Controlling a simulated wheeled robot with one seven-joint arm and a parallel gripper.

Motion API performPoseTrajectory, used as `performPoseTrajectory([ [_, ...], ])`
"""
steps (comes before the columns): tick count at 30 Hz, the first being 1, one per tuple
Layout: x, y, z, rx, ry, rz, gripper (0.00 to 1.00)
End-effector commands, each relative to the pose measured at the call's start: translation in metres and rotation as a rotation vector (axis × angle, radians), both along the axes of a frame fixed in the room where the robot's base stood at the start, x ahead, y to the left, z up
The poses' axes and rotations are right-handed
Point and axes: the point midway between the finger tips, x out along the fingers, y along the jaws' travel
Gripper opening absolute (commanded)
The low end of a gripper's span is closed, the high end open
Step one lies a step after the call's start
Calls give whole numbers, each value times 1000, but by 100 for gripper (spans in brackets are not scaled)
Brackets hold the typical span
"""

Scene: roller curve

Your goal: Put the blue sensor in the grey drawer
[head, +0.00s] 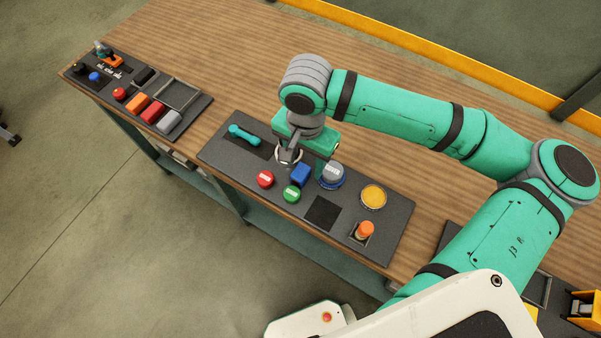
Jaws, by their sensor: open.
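A blue block (301,174), which looks like the blue sensor, sits on the dark middle panel (222,152). My gripper (289,158) is open and points down just behind and left of the blue block. I cannot tell how high its fingers are above the panel. No blue thing shows between the fingers. A greyish shape under the table's front edge (180,156) may be a drawer; it is too small and shaded to tell whether it is open.
Around the block are a red button (265,180), a green button (292,194), a grey knob with a blue base (332,173), a yellow button (373,196) and an orange knob (364,231). A teal handle (243,134) lies left. Another panel with coloured blocks (138,103) is far left.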

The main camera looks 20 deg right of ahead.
Motion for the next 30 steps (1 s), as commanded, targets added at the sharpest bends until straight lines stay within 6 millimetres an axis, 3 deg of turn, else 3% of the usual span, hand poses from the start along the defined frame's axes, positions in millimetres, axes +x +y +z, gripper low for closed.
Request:
performPoseTrajectory([
  [12, 2, 8, -47, 1, 1, -1, 50],
  [21, 3, 8, -52, 1, -2, -1, 50],
  [23, 3, 8, -52, 1, -2, -1, 38],
  [27, 3, 8, -51, 1, -2, -1, 5],
  [30, 3, 8, -51, 1, -2, -1, 1],
])
